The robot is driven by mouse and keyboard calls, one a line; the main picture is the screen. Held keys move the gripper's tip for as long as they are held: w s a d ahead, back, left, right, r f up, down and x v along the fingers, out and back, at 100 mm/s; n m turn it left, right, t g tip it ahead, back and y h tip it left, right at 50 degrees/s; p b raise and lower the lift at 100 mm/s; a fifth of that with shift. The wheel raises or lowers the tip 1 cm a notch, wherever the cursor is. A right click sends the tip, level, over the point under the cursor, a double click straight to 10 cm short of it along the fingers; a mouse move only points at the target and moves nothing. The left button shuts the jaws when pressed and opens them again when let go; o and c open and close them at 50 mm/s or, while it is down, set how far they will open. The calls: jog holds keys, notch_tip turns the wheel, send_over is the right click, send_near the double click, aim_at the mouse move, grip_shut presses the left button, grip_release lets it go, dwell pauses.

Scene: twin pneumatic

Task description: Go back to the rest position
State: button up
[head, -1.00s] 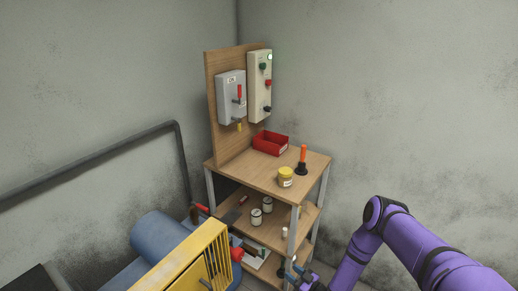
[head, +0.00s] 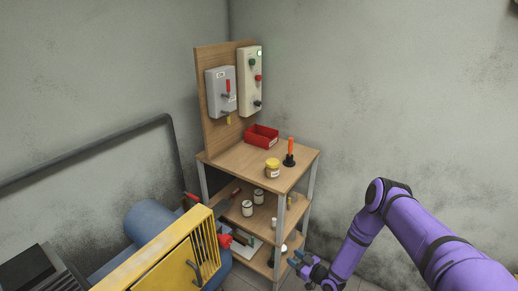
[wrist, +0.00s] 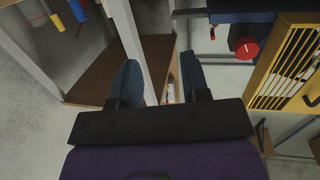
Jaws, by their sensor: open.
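My purple arm reaches in from the lower right of the head view. My gripper (head: 297,261) is beside the lower right side of the wooden shelf stand (head: 232,158). In the wrist view my gripper (wrist: 160,85) shows two dark blue fingers spread apart with nothing held between them. A grey shelf leg and a brown shelf board lie beyond the fingers there.
A yellow guard (head: 165,262) and a blue tank (head: 150,222) stand left of the shelf. A red bin (head: 261,136), a yellow jar (head: 272,166) and an orange-handled tool (head: 290,150) sit on top. The right wall side is free.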

jog(key=w+d+r+h, duration=0.2)
jog(key=w+r, duration=0.3)
jog(key=r, duration=0.3)
jog(key=w+d+r+g+h, duration=0.1)
jog(key=w+d+r, duration=0.1)
jog(key=w+r, duration=0.45)
jog(key=w+d+r+h, duration=0.2)
jog(key=w+r, duration=0.1)
jog(key=r, duration=0.6)
jog(key=s+d+r+m+g+h, duration=0.1)
jog(key=d+r+h, duration=0.15)
jog(key=r, duration=1.05)
jog(key=s+d+r+m+h, duration=0.1)
jog(key=s+d+r+h, duration=0.15)
jog(key=r, duration=0.95)
jog(key=s+d+r+m+g+h, duration=0.1)
jog(key=s+d+r+m, duration=0.1)
jog(key=s+r, duration=0.75)
jog(key=s+d+r+m+g+h, duration=0.1)
jog(key=s+d+r+m+h, duration=0.15)
jog(key=s+r, duration=0.7)
jog(key=s+r+m+g, duration=0.1)
jog(key=s+r, duration=0.1)
jog(key=s, duration=1.1)
jog(key=s+r+m+g+y, duration=0.1)
jog(key=s+r+m, duration=0.1)
jog(key=s, duration=1.2)
jog(key=shift+s+r, duration=0.15)
jog(key=shift+r, duration=0.1)
